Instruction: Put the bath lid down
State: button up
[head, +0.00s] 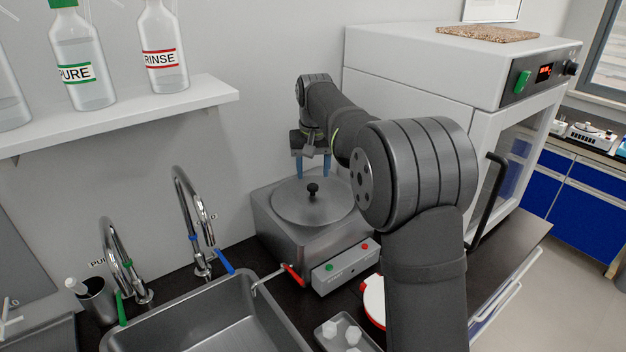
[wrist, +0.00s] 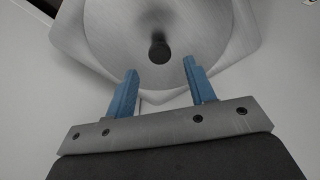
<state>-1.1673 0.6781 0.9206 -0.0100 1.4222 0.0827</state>
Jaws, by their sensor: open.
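The bath (head: 274,232) is a grey metal box on the dark counter with a control panel on its front. The round metal bath lid (head: 290,204) with a black knob (head: 313,189) lies flat on top of it. The lid also shows in the wrist view (wrist: 110,32), its knob (wrist: 158,48) beyond the fingertips. My gripper (head: 313,175) hangs just above and behind the lid with its blue fingers pointing down. In the wrist view my gripper (wrist: 160,66) is open and empty, fingers apart, with the knob clear of them.
A sink (head: 210,318) with two taps is at the front left. A white oven-like cabinet (head: 405,75) stands to the right. A shelf (head: 120,115) with bottles is at upper left. A small tray with white pieces (head: 346,335) and a red-rimmed round item (head: 374,298) are in front.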

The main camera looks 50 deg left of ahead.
aim_at(313, 186)
notch_tip(313, 186, up, 9)
jog(key=d, duration=0.1)
jog(key=shift+s, duration=0.25)
jog(key=shift+f, duration=0.15)
jog(key=f, duration=0.4)
jog(key=a+f, duration=0.1)
jog(key=f, duration=0.7)
jog(key=shift+w+a, duration=0.15)
jog(key=shift+w, duration=0.2)
jog(key=shift+f, duration=0.15)
